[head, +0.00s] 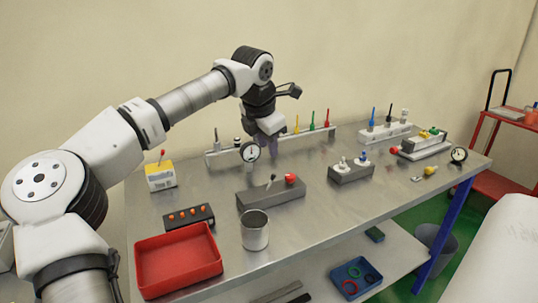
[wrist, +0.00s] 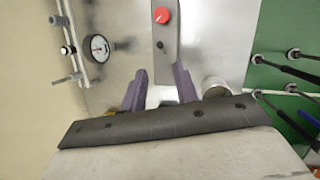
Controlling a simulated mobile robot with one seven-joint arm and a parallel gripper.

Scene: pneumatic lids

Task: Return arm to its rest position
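My arm reaches from the left over the metal workbench (head: 310,215). My gripper (head: 270,152) hangs pointing down above the back middle of the bench, behind the dark block with a red knob (head: 270,195). In the wrist view, the two purple fingers of my gripper (wrist: 161,85) stand apart with nothing held between them. The block with the red knob (wrist: 166,40) lies beyond the fingertips there. The fingertips are small and partly blurred in the head view.
A round gauge (head: 249,152) stands close to my gripper. A rail of coloured tools (head: 312,131) runs behind it. A yellow-white box (head: 160,177), a red tray (head: 178,262) and a metal cup (head: 255,232) are at left and front. Bare bench lies right of the cup.

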